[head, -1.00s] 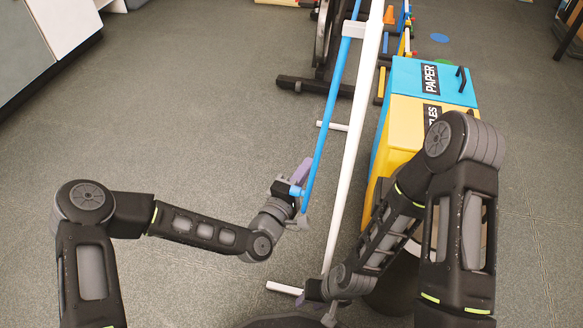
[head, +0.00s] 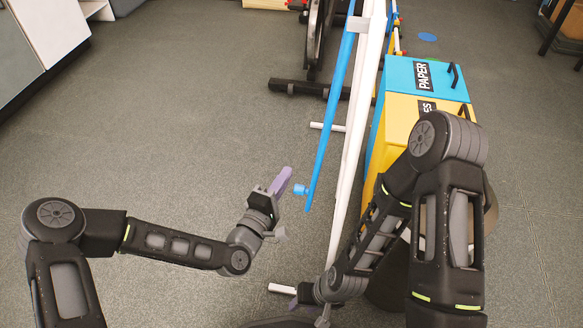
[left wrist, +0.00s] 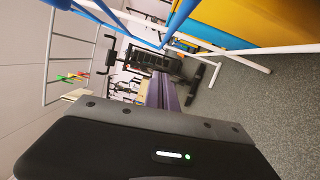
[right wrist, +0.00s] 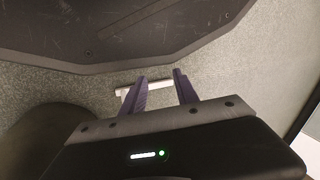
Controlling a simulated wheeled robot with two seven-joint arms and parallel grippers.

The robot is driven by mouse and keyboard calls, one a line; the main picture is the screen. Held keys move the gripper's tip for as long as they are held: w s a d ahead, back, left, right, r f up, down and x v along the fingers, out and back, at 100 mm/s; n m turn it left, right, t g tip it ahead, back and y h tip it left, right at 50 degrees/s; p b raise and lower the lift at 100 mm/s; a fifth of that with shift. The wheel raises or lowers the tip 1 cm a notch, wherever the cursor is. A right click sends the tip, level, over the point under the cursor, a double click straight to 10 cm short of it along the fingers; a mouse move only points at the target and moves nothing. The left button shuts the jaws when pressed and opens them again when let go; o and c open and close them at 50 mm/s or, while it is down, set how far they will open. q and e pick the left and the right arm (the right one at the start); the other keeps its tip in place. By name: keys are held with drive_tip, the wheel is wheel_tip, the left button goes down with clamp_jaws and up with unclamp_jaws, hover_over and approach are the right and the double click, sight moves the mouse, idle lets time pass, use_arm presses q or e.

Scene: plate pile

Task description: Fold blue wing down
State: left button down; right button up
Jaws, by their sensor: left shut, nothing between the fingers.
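The blue wing (head: 325,140) is a long blue bar frame hanging steeply along the left side of a white rack (head: 357,125). A short blue stub (head: 300,190) shows near its lower end. Blue bars (left wrist: 178,18) cross the top of the left wrist view. My left gripper (head: 284,178) is shut and empty, just left of the stub, with a small gap. Its fingers (left wrist: 160,92) are together in the left wrist view. My right gripper (right wrist: 160,82) is open and empty, low by the rack's near foot; the head view partly hides it.
A yellow bin (head: 400,118) and a blue paper bin (head: 400,72) stand right of the rack. White feet (head: 283,289) and a dark equipment base (head: 295,86) lie on the floor. The floor on the left is clear up to a cabinet (head: 30,45).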

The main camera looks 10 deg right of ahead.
use_arm(q)
drive_tip(key=v, duration=0.5)
drive_tip(key=shift+s+a+p, duration=0.25)
drive_tip(key=shift+a+p, duration=0.05)
drive_tip(key=shift+p, duration=0.05)
